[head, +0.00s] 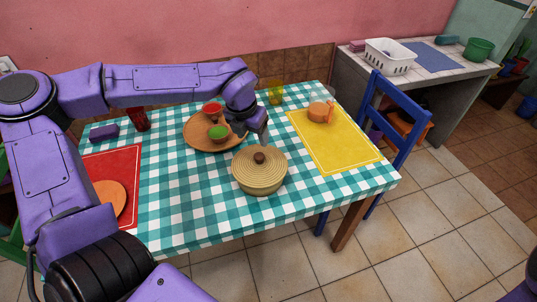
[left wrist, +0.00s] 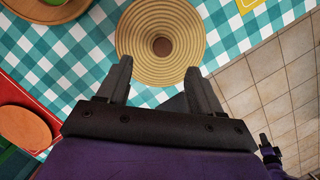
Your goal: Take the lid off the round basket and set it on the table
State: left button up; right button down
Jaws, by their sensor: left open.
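The round basket (head: 258,187) is straw-coloured and stands on the checked table near its front edge. Its ribbed lid (head: 245,163) with a dark brown knob (head: 259,158) sits on top. My left gripper (head: 263,136) is open and empty, just behind and above the lid in the head view. In the left wrist view the lid (left wrist: 140,38) and knob (left wrist: 161,46) lie beyond the two spread fingers (left wrist: 160,72), with the knob roughly centred between them. What seems to be my right gripper (left wrist: 266,146) shows small at the lower right of that view; its jaws are unclear.
A yellow mat (head: 345,150) lies right, a red mat (head: 127,160) left. The checked table (head: 185,205) is clear left of the basket. A blue chair (head: 400,105) stands right.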

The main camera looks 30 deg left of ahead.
aim_at(259, 155)
pick_arm(q)
jog(key=x, duration=0.3)
jog(key=p+x, duration=0.1)
jog(key=x, duration=0.5)
jog(key=shift+s+d+f, duration=0.1)
jog(key=shift+d+f, duration=0.2)
jog(key=shift+s, duration=0.1)
grip_shut()
